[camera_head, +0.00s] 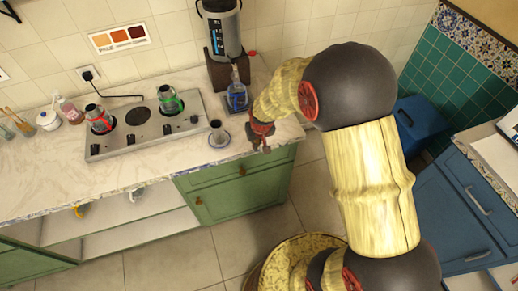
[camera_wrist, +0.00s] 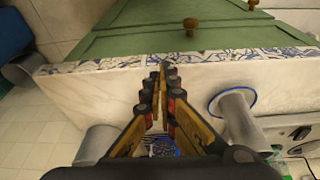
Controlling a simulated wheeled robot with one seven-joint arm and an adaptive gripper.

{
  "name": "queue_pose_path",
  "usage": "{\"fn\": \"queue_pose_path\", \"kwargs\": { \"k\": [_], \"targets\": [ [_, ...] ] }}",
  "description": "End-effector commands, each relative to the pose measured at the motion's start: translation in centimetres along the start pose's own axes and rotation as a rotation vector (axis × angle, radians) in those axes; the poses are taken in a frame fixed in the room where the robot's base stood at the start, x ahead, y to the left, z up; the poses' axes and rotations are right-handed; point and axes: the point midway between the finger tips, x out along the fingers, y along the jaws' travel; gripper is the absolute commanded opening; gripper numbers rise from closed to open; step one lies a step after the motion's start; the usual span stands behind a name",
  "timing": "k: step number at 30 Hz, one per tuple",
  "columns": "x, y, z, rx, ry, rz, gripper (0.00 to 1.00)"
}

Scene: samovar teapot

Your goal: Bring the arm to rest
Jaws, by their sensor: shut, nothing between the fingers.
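My gripper (camera_head: 261,138) is over the front edge of the counter, right of the small glass on a saucer. In the wrist view its fingers (camera_wrist: 163,72) are closed together with nothing between them, and they point toward the counter's tiled front edge. My arm reaches from the lower right of the head view, bent at a large dark joint, to the gripper. The fingers and palm hide part of the counter in the wrist view.
The glass (camera_head: 217,132) stands close left of my gripper. A blue teapot (camera_head: 237,97) is just behind it, below the samovar (camera_head: 222,33). A stove (camera_head: 140,118) with two teapots is further left. Green cabinets (camera_head: 238,187) are below; open floor (camera_head: 240,235) lies in front.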

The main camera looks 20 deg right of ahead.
Motion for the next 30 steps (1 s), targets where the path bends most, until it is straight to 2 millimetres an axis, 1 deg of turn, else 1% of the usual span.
{"fn": "queue_pose_path", "kwargs": {
  "k": [3,6,10,18,20,23,25,26,27,29,30],
  "targets": [
    [-0.6,0.0,1.4,0.000,0.001,0.000,0.00],
    [-0.8,0.0,2.3,0.000,0.000,0.000,0.00],
    [-0.9,0.0,2.9,0.000,0.001,0.000,0.00],
    [-0.9,0.0,3.0,-0.002,-0.002,0.000,0.00],
    [-0.9,0.0,3.5,-0.005,-0.017,0.001,0.00],
    [-0.8,0.1,5.3,-0.011,-0.073,0.004,0.00],
    [-1.0,0.2,7.3,-0.015,-0.127,0.006,0.00],
    [-1.4,0.2,8.3,-0.017,-0.155,0.007,0.00],
    [-2.5,0.3,9.3,-0.019,-0.184,0.007,0.00],
    [-4.7,0.4,10.3,-0.022,-0.214,0.008,0.00],
    [-6.4,0.4,10.8,-0.024,-0.224,0.008,0.00]
  ]
}}
